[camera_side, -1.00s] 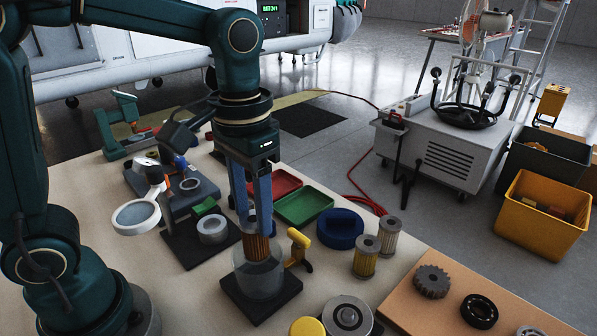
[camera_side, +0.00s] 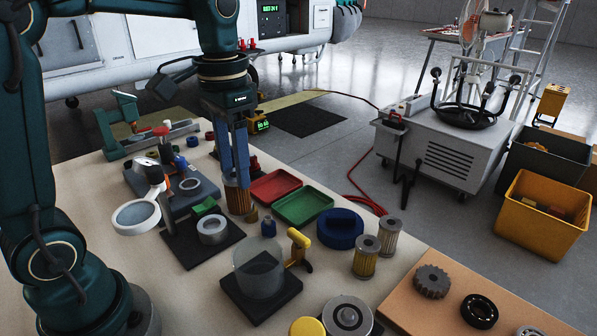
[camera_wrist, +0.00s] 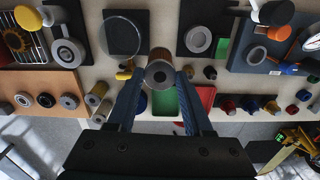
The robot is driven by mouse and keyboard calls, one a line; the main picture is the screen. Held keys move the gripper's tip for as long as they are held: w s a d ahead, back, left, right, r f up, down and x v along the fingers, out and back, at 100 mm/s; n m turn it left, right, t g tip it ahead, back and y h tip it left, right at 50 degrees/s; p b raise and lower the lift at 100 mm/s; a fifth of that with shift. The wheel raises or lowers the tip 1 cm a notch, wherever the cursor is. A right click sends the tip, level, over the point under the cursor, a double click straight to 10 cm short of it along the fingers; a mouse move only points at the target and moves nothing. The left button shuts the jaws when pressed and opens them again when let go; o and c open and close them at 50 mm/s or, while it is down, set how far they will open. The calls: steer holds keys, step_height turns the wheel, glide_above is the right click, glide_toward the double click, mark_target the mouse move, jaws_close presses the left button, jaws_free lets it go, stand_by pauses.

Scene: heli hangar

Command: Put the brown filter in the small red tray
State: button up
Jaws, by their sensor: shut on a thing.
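The brown filter (camera_side: 237,192) is a ribbed cylinder held upright between the blue fingers of my gripper (camera_side: 235,170). My gripper is shut on it near its top. In the wrist view the filter (camera_wrist: 159,72) shows end-on between the fingertips (camera_wrist: 160,78). The small red tray (camera_side: 273,186) lies on the bench just right of the filter in the side view. It looks empty, and its left edge is close to the filter. In the wrist view the red tray (camera_wrist: 206,97) is partly hidden by a finger. Whether the filter's bottom clears the bench is hard to tell.
A green tray (camera_side: 304,206) sits right of the red one. A clear cup (camera_side: 260,272) on a black base stands in front, apparently empty. A blue ring (camera_side: 340,229), a yellow-handled tool (camera_side: 299,245) and yellow filters (camera_side: 366,257) stand nearby.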

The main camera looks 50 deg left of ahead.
mark_target(249, 195)
steer(key=shift+s+a+m, duration=0.15)
steer(key=shift+a+m, duration=0.15)
steer(key=shift+m, duration=0.1)
steer(key=s+a+n, duration=0.1)
steer(key=s+a, duration=0.2)
steer(key=a, duration=0.6)
steer(key=w+d+f, duration=0.1)
steer(key=d+f, duration=0.1)
steer(key=d, duration=0.1)
steer(key=w+d+f, duration=0.2)
steer(key=d, duration=0.1)
steer(key=w+d+f, duration=0.2)
steer(key=d+f, duration=0.1)
steer(key=shift+w+d, duration=0.2)
steer(key=shift+d, duration=0.1)
steer(key=shift+f, duration=1.9)
steer(key=shift+f, duration=0.1)
steer(key=o, duration=1.3)
steer(key=shift+c, duration=0.2)
